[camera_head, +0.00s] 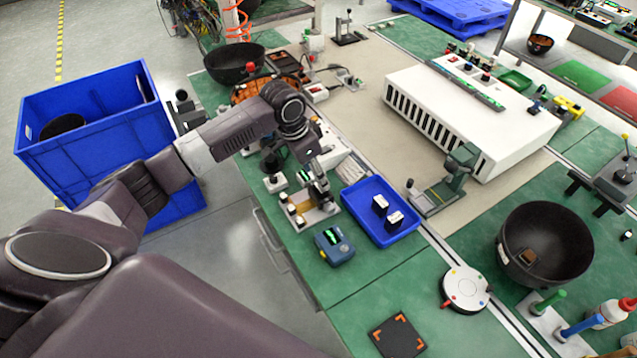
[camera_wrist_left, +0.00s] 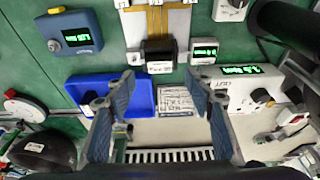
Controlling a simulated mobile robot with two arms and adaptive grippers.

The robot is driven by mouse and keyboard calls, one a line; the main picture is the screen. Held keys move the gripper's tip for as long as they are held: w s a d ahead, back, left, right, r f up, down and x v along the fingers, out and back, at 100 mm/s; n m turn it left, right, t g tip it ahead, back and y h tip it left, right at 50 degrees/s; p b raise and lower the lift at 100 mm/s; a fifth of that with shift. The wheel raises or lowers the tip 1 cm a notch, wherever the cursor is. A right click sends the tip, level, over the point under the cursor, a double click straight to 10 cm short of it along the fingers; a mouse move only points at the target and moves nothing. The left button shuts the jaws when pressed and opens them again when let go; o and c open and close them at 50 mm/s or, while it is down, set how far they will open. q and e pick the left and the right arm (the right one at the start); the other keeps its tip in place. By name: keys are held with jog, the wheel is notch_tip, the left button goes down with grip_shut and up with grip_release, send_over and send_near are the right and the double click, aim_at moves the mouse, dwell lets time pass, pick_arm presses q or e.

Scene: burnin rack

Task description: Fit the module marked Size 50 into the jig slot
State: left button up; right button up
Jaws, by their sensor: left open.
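My left gripper (camera_head: 316,182) hangs over the green bench beside a small jig (camera_head: 309,212). In the left wrist view its two fingers (camera_wrist_left: 172,80) are spread apart with nothing between them. Beyond the fingertips is a dark block (camera_wrist_left: 160,52) at the end of the jig's yellow rails (camera_wrist_left: 157,20); I cannot tell whether it is a module or part of the jig. Two dark modules with pale sides, one (camera_head: 380,204) behind the other (camera_head: 395,221), stand in a blue tray (camera_head: 354,196). No Size 50 marking is readable. My right gripper is not visible.
A blue meter with a green display (camera_head: 334,246) stands in front of the tray. A green press-like stand (camera_head: 447,185) is right of it. A round white dial (camera_head: 466,289) and black bowl (camera_head: 545,245) lie further right.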

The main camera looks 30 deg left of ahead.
pick_arm(q)
jog(key=d+v, duration=0.1)
jog(key=v, duration=0.5)
jog(key=shift+a+r+b, duration=0.35)
jog(key=shift+a+b, duration=0.05)
jog(key=shift+a, duration=0.15)
jog(key=shift+s, duration=0.1)
jog(key=shift+d+f, duration=0.1)
